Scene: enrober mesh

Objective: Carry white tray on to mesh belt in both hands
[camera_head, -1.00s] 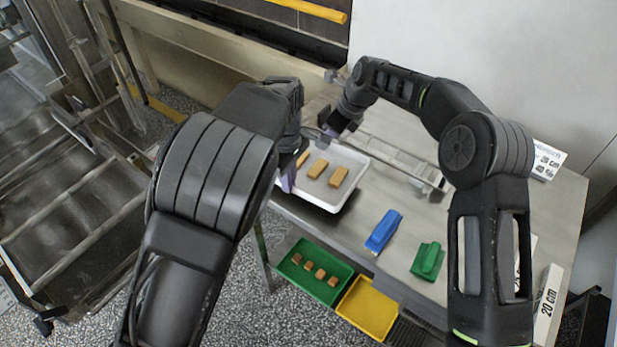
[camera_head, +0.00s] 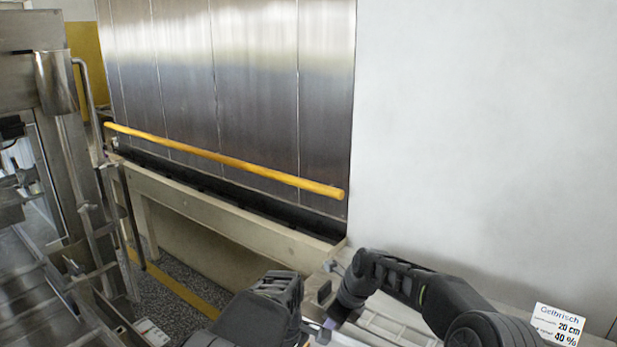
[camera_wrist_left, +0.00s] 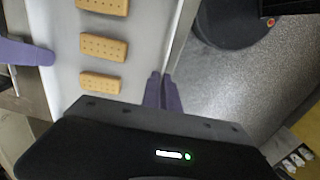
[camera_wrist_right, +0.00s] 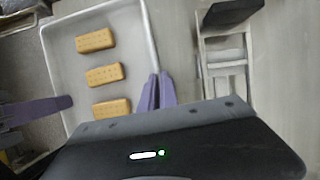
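The white tray (camera_wrist_right: 60,64) holds several tan biscuits in a row (camera_wrist_right: 104,75); the same tray shows in the left wrist view (camera_wrist_left: 150,52). My left gripper (camera_wrist_left: 163,92) has its purple fingers together on one side wall. My right gripper (camera_wrist_right: 151,92) has its fingers together on the opposite wall. The tray looks about level; I cannot tell whether it touches the table.
The grey table (camera_wrist_right: 285,75) bears a metal frame (camera_wrist_right: 222,55) beside the tray. Speckled floor (camera_wrist_left: 235,90) lies beyond the tray's other side. A beige beam (camera_head: 225,215) and yellow rail (camera_head: 230,160) run along the back. A white sign (camera_head: 556,325) stands at right.

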